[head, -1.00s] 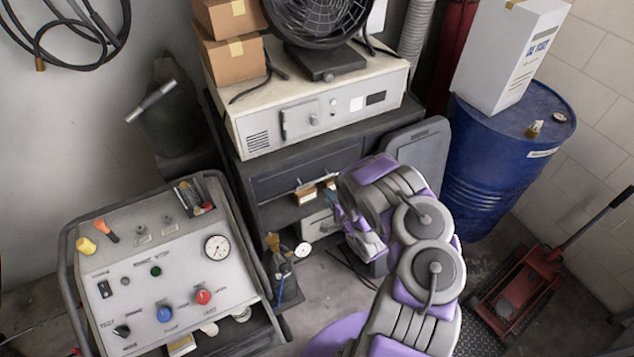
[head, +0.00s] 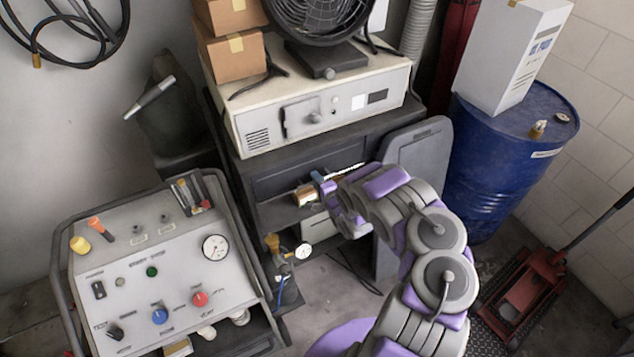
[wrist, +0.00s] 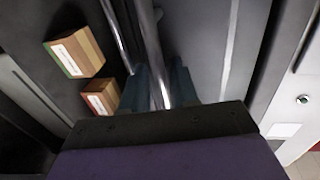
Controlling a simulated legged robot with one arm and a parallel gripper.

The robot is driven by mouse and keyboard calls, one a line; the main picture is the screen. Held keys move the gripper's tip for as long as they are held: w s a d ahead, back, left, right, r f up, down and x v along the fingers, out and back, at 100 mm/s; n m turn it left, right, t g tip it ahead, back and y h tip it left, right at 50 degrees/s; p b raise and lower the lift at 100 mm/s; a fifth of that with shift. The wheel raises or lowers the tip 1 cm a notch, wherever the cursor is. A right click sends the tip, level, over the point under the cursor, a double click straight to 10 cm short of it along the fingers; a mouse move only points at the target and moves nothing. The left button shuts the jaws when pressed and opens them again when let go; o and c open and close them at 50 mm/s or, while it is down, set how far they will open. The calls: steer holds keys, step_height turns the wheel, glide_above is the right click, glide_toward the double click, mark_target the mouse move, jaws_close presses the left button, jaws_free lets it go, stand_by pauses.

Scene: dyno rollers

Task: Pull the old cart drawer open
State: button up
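The old cart (head: 240,180) is dark and stands against the back wall, with its wide drawer (head: 285,178) below the top. The drawer front looks flush with the cart. A bright metal handle bar (head: 347,170) runs along the drawer. My gripper (head: 322,185) is at the middle of this bar, its blue fingertips partly covering it. In the wrist view, the handle (wrist: 152,50) passes between the two dark teal fingers of my gripper (wrist: 158,88). The fingers lie close to either side of the bar; whether they press on it is not clear.
Small boxes (wrist: 75,52) sit on the shelf under the drawer. A grey panel (head: 418,155) leans at the cart's right. A control console (head: 160,290) stands front left, a blue drum (head: 510,160) and red jack (head: 525,290) right. A gauge (head: 303,251) stands near the cart's foot.

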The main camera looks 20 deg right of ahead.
steer(key=shift+c, duration=0.4)
jaws_close()
steer(key=shift+s, duration=0.1)
